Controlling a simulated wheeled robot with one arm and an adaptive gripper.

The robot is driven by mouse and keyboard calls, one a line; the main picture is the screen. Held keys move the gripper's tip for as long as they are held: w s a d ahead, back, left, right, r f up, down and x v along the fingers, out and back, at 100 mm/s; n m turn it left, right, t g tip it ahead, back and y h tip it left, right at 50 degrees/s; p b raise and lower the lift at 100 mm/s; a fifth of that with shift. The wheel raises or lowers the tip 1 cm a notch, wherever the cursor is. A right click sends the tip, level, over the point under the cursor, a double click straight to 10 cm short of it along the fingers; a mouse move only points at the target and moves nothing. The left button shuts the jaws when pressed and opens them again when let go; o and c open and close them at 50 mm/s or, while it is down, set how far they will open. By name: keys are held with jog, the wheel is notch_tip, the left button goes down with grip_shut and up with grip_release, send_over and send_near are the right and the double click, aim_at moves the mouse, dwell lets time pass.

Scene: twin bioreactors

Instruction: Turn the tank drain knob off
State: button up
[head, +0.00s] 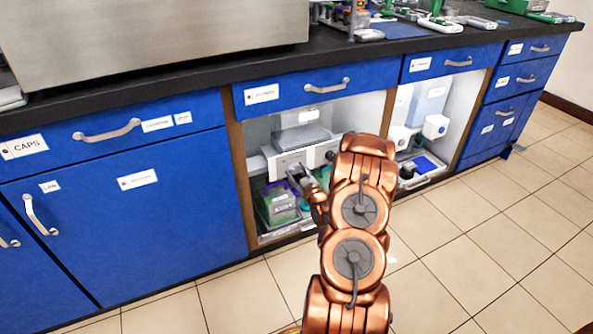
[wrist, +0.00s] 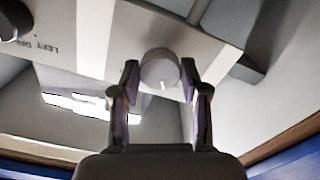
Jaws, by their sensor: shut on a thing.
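A round grey knob (wrist: 159,66) sits on the white panel (wrist: 100,30) in the wrist view, with a small pale mark near its lower edge. My gripper (wrist: 160,76) has one finger on each side of this knob and is shut on it. In the head view my gripper (head: 299,178) reaches into the open middle bay at the white panel (head: 285,161). The knob is hidden there by my gripper. A label reading "LEFT" and a further, unclear word is printed on the panel, left of the knob.
A dark knob (wrist: 12,20) is at the wrist view's upper left. A green-labelled container (head: 279,207) stands in the bay below the panel. Blue cabinets (head: 130,200) flank the bay on the left. A second open bay (head: 437,125) is on the right. Tiled floor (head: 490,240) is clear.

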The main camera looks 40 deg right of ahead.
jog(key=shift+n, duration=1.1)
jog(key=o, duration=1.1)
jog(key=shift+o, duration=0.2)
jog(key=shift+s, duration=0.1)
jog(key=v, duration=1.2)
